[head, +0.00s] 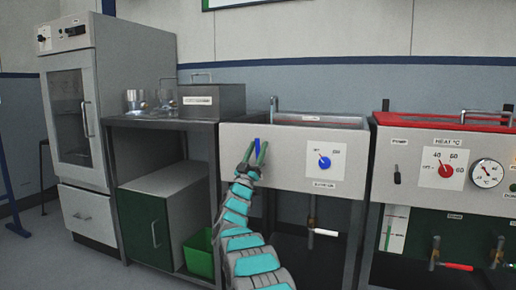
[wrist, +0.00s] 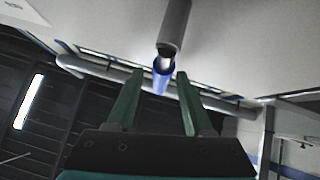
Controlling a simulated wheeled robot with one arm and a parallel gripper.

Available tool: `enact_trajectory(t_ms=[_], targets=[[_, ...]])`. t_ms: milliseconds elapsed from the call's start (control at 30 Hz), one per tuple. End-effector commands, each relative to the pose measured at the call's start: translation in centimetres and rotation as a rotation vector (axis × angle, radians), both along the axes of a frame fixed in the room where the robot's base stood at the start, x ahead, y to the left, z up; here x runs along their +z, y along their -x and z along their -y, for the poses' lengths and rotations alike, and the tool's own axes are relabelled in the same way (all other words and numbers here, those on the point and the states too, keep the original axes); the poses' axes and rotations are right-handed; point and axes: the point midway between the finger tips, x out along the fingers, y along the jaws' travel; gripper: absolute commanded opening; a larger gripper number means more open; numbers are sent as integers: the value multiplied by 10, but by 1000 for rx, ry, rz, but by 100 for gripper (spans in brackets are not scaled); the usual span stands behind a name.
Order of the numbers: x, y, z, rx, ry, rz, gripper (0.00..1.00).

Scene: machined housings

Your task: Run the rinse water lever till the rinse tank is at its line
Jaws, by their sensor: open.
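The rinse tank (head: 270,164) is the pale basin unit in the middle of the head view, with a tap over it and a blue dial on its front. I cannot make out its water level or line from this angle. A blue lever (head: 257,143) shows at the left of its front panel. In the wrist view the blue lever (wrist: 161,82) hangs below a grey cylinder. My gripper (head: 255,151) is open at the panel. In the wrist view its green fingers (wrist: 160,75) stand either side of the lever, with visible gaps; contact is not visible.
A drain valve with a white handle (head: 326,232) sits under the tank. A red-rimmed heated tank (head: 440,124) with gauge and red-handled valves stands close on the right. Left are a bench with a grey lidded box (head: 212,101), glassware, a green bin (head: 200,255) and a cabinet.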

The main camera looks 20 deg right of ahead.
Motion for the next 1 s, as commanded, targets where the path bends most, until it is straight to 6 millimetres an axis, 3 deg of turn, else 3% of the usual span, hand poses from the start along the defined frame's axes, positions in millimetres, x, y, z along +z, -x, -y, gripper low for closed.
enact_trajectory(t_ms=[567, 1000], targets=[[-46, 31, -31, 3, 1, -5, 52], [-49, 36, -33, 1, 1, 1, 52]])
